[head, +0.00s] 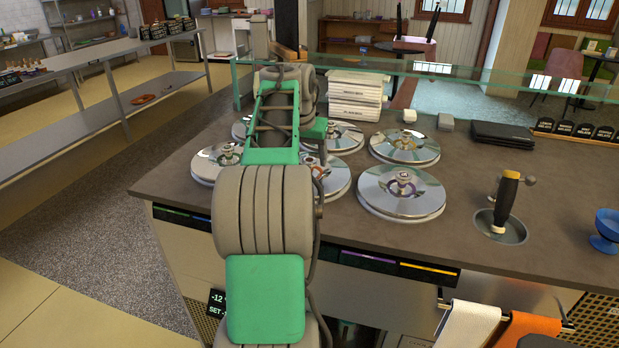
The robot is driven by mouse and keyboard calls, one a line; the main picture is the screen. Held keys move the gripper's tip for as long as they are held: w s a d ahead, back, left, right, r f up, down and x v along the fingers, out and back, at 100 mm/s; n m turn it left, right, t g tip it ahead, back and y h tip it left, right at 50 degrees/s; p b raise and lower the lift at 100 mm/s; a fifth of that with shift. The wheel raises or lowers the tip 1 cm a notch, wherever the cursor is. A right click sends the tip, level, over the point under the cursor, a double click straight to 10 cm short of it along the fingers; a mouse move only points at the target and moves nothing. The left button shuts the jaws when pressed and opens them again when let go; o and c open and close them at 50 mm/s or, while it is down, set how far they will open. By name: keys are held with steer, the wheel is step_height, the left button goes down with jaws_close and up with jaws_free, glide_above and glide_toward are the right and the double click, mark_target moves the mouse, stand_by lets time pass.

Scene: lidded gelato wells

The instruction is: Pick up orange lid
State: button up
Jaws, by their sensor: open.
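Several round, mirror-like steel lids sit over the wells in the grey counter. The front middle lid (335,184) shows a small orange tint around its knob and is partly hidden behind my arm; I cannot tell for sure that it is the orange one. The front right lid (420,206) has a purple ring around its knob. Other lids sit at the left (207,172), the back middle (347,138) and the back right (420,150). My arm reaches over the counter, and its own links hide my gripper.
A glass screen (480,84) runs along the counter's back edge. White tubs (355,101) stand behind the lids. A black-handled tool (507,197) stands upright in a round well at the right, near a blue bowl (607,228). Towels (470,322) hang at the front.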

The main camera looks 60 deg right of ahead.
steer(key=shift+d+f, duration=0.25)
steer(key=shift+f, duration=0.25)
steer(key=shift+w+r, duration=0.1)
jaws_close()
stand_by(0.9)
